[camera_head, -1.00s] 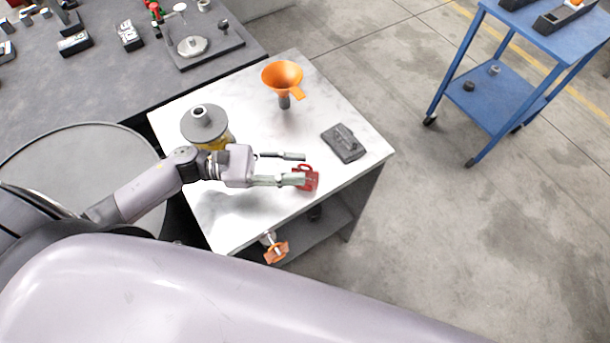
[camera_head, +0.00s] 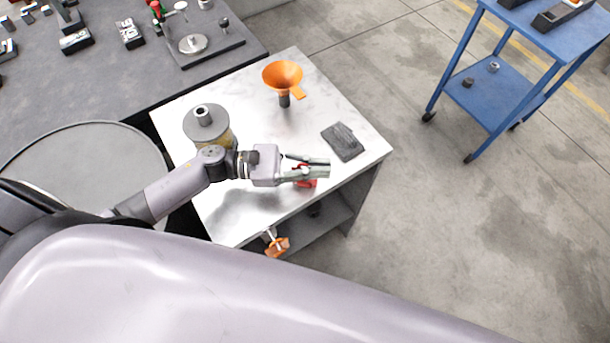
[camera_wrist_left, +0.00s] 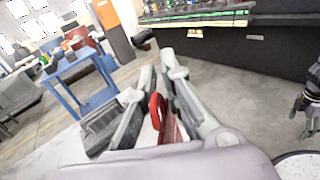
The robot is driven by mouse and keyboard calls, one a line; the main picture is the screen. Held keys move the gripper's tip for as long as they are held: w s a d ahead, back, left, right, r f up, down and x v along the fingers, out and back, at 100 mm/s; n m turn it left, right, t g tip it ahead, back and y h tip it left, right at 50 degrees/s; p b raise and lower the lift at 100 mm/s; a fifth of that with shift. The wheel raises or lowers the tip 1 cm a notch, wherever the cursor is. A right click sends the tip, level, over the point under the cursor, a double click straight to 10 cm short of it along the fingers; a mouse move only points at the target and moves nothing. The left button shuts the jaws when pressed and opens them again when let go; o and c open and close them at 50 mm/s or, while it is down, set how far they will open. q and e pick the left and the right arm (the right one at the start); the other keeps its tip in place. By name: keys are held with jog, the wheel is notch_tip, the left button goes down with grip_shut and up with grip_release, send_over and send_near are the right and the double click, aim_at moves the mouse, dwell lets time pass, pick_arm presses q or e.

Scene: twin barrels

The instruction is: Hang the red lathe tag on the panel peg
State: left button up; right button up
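The red lathe tag (camera_head: 307,184) is at the front part of the white-topped table, mostly hidden under my left gripper in the head view. In the left wrist view its red loop and body (camera_wrist_left: 157,106) show between the two fingers. My left gripper (camera_head: 322,168) has its fingers close together around the tag; it also shows in the left wrist view (camera_wrist_left: 157,72). Whether the tag still touches the tabletop, I cannot tell. I cannot make out the panel peg.
The table (camera_head: 350,112) also bears an orange funnel (camera_head: 283,76), a dark grey block (camera_head: 343,142) and a grey-topped canister (camera_head: 206,124). An orange-handled part (camera_head: 277,246) sticks out at the table's front. A blue cart (camera_head: 497,95) stands apart at the right, with clear floor between.

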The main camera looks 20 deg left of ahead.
pick_arm(q)
grip_shut()
jog(key=shift+r, duration=0.2)
notch_tip(320, 180, up, 20)
jog(key=b, duration=0.2)
jog(key=shift+f, duration=0.15)
dwell(0.4)
